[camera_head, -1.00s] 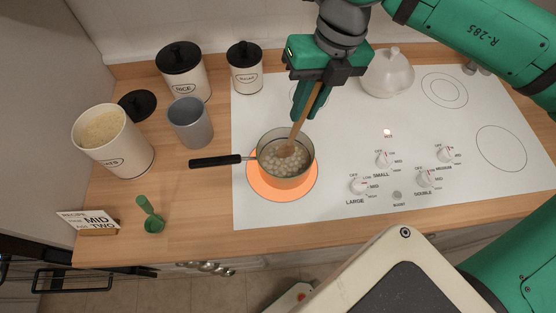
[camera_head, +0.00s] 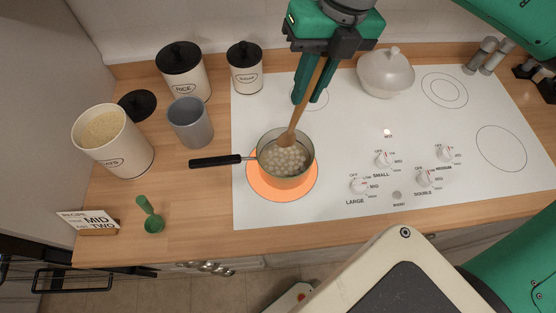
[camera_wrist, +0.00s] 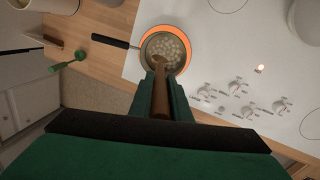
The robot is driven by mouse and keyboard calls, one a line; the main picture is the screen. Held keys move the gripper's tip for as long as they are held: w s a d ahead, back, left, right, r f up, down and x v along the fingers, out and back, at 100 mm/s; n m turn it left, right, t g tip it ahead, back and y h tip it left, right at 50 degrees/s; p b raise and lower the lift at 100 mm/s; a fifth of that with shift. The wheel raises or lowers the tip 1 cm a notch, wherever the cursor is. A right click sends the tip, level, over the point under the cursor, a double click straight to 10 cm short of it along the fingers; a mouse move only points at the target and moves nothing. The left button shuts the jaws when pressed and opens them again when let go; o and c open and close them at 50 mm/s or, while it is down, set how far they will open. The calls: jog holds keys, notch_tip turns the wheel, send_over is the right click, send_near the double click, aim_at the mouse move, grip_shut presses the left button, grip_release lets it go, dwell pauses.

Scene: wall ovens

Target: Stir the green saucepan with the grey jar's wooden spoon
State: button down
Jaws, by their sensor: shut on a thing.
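The saucepan (camera_head: 262,165), green-grey with a black handle pointing left, stands on the glowing orange burner and holds several pale round pieces. It also shows in the wrist view (camera_wrist: 146,58). My gripper (camera_head: 309,100) is above the pan and shut on the wooden spoon (camera_head: 304,105), which slants down to the left. The spoon's head is over the pan's far inner side, at or just above the contents; I cannot tell whether it touches them. In the wrist view the spoon (camera_wrist: 160,92) lies between the fingers. The grey jar (camera_head: 190,124) stands empty-looking left of the cooktop.
The rice (camera_head: 187,78) and sugar canisters (camera_head: 245,72) stand behind the jar. An open oats canister (camera_head: 128,150), black lid (camera_head: 138,104), green scoop (camera_head: 152,217) and recipe card (camera_head: 88,221) are at left. A white lidded pot (camera_head: 386,74) is behind right.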

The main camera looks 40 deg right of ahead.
dwell(0.5)
jog(key=shift+w+a+v, duration=0.15)
jog(key=shift+a+v, duration=0.05)
jog(key=shift+v, duration=1)
jog(key=shift+w+a+v, duration=0.1)
jog(key=shift+a+v, duration=0.1)
jog(key=shift+v, duration=1.05)
jog(key=shift+r, duration=0.1)
jog(key=shift+w, duration=0.1)
